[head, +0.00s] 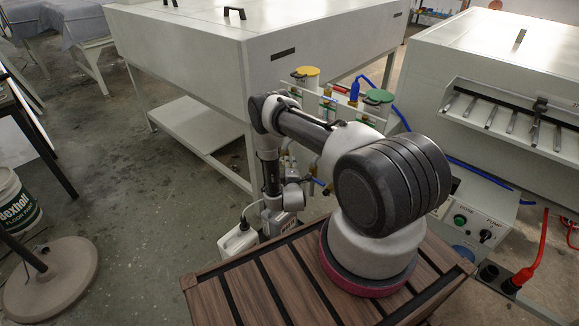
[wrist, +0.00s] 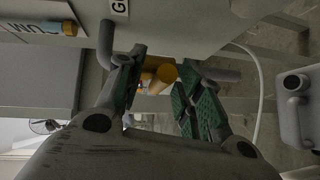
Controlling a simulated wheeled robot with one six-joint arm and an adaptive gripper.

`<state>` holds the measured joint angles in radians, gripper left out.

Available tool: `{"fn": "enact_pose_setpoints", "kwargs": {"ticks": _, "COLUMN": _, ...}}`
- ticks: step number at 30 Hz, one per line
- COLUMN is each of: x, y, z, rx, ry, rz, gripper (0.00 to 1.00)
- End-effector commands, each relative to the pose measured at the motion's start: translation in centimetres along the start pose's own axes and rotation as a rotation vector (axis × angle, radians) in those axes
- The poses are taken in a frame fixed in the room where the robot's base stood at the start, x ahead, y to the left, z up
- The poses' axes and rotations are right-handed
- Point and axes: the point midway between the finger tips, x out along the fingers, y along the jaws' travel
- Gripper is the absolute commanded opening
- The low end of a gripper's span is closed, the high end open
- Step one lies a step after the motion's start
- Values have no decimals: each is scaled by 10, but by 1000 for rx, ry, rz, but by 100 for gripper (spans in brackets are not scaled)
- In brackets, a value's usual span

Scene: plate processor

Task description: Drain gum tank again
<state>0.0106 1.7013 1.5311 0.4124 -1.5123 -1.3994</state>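In the wrist view my gripper (wrist: 163,62) is open, its green-padded fingers spread. A yellow-orange valve part (wrist: 164,74) shows in the gap between the fingertips; I cannot tell whether either finger touches it. A grey bent pipe (wrist: 106,44) is beside the left finger. A partly cut-off label starting with "G" (wrist: 119,6) is above. In the head view my gripper (head: 282,219) hangs low by the valves under the tanks, its fingers hard to make out. A yellow-lidded tank (head: 305,75) and a green-lidded tank (head: 378,97) stand behind my arm; most of their bodies are hidden.
A white container (head: 238,240) stands on the floor left of my gripper; a white container (wrist: 293,105) also shows at the right in the wrist view. A large white machine (head: 215,60) is behind, and another machine with a control panel (head: 475,225) is at right. Open floor lies left.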

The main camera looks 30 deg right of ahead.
Motion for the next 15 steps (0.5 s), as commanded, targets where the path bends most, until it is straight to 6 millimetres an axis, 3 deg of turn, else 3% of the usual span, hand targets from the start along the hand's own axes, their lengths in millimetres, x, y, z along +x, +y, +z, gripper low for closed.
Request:
{"fn": "enact_pose_setpoints", "kwargs": {"ticks": 7, "x": 1, "y": 0, "z": 0, "rx": 0, "ry": 0, "rz": -1, "gripper": 36}}
{"fn": "enact_pose_setpoints", "kwargs": {"ticks": 13, "x": 1, "y": 0, "z": 0, "rx": 0, "ry": 0, "rz": -1, "gripper": 2}}
{"fn": "enact_pose_setpoints", "kwargs": {"ticks": 15, "x": 1, "y": 0, "z": 0, "rx": 0, "ry": 0, "rz": -1, "gripper": 0}}
